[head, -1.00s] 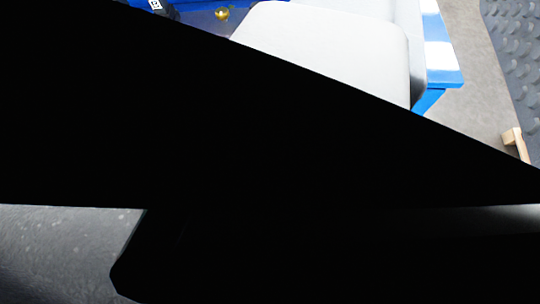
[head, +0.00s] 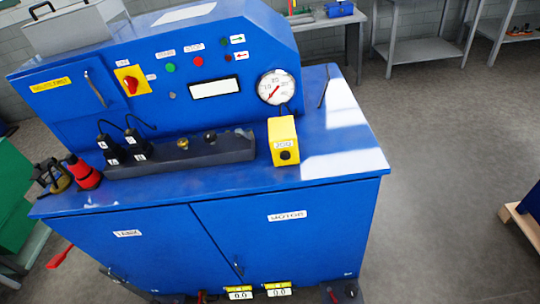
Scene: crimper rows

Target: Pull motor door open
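The motor door (head: 300,244) is the right-hand blue door on the front of a blue machine cabinet, with a white label reading MOTOR. It looks shut, flush with the front. A small dark handle (head: 238,266) sits low by the seam between the two doors. The left door (head: 135,257) has its own white label and also looks shut. The bottom of the doors runs close to the lower picture edge. I cannot make out my gripper in this view.
The cabinet top carries a yellow box (head: 285,142), a dark block (head: 180,155) and a red-and-black tool (head: 83,173). Two yellow 0.0 displays (head: 258,292) show at the bottom. Grey floor (head: 440,190) is open to the right, before a blue object on wood (head: 529,212).

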